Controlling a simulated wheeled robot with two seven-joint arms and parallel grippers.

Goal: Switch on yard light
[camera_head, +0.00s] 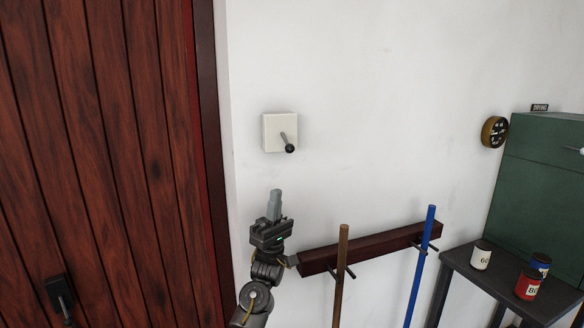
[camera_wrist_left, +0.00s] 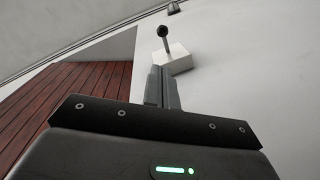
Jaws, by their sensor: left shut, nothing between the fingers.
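The yard light switch is a white square box (camera_head: 278,131) on the wall, right of the wooden door. Its lever (camera_head: 287,143) has a black knob and points down and to the right in the head view. In the left wrist view the switch box (camera_wrist_left: 178,60) and its knobbed lever (camera_wrist_left: 163,34) show beyond my fingers. My left gripper (camera_head: 275,194) is shut and empty, below the switch and apart from it. Its closed fingers (camera_wrist_left: 161,88) point toward the switch. My right gripper is not in view.
A red-brown plank door (camera_head: 110,150) with a dark handle (camera_head: 62,298) fills the left. A wall rack (camera_head: 370,248) holds a brown pole (camera_head: 341,270) and a blue pole (camera_head: 420,262). Several cans stand on a dark table (camera_head: 505,283) beside a green cabinet (camera_head: 540,190). The wall around the switch is clear.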

